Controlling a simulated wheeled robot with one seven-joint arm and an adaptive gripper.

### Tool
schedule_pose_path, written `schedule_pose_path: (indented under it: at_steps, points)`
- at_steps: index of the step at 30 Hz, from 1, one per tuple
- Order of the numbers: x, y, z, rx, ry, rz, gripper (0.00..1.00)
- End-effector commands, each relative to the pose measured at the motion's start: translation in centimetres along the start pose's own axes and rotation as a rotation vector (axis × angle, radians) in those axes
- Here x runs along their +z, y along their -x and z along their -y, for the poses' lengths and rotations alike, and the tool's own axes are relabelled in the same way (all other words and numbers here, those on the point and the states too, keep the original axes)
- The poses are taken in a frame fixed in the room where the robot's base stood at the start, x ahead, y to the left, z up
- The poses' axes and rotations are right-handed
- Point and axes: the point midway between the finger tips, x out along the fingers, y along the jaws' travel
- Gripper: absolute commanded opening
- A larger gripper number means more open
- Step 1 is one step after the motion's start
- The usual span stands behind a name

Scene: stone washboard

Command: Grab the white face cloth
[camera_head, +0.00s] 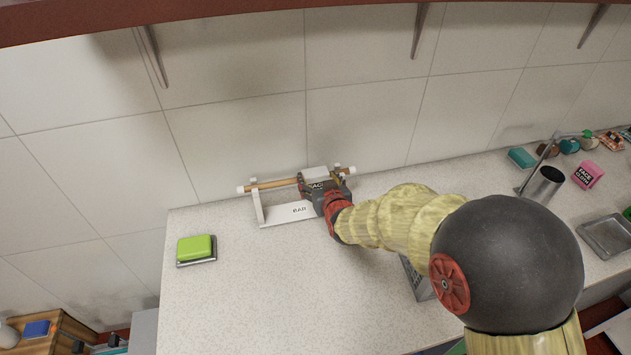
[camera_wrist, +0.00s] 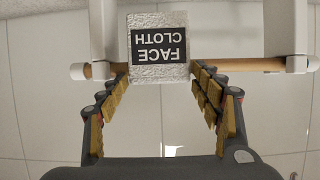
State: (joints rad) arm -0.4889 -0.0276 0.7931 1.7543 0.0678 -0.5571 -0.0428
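The white face cloth (camera_wrist: 158,22), with a black "FACE CLOTH" label, is at the wooden rod of a white rack (camera_wrist: 102,30). In the head view the cloth (camera_head: 315,173) shows above my gripper, partly hidden by it. My gripper (camera_wrist: 158,74) is open, with one finger on each side of the cloth. In the wrist view narrow gaps seem to remain between the fingertips and the cloth's sides; I cannot tell if either touches. In the head view my gripper (camera_head: 324,192) is at the rack, above its "BAR" base plate (camera_head: 285,214).
A green block (camera_head: 195,248) sits on a small tray at the counter's left. A pink "FACE CLOTH" item (camera_head: 587,175), a metal cup (camera_head: 545,184), a teal block (camera_head: 522,158) and a metal tray (camera_head: 608,236) are at the right. The tiled wall is close behind the rack. The front-left counter is clear.

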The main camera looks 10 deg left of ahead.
Motion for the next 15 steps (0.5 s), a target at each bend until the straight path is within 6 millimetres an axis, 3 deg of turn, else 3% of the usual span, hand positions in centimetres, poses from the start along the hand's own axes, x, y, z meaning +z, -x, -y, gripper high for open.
schedule_pose_path:
  at_steps: [15]
  points:
    - [-0.01, 0.02, 0.00, 0.000, 0.000, 0.000, 0.35]
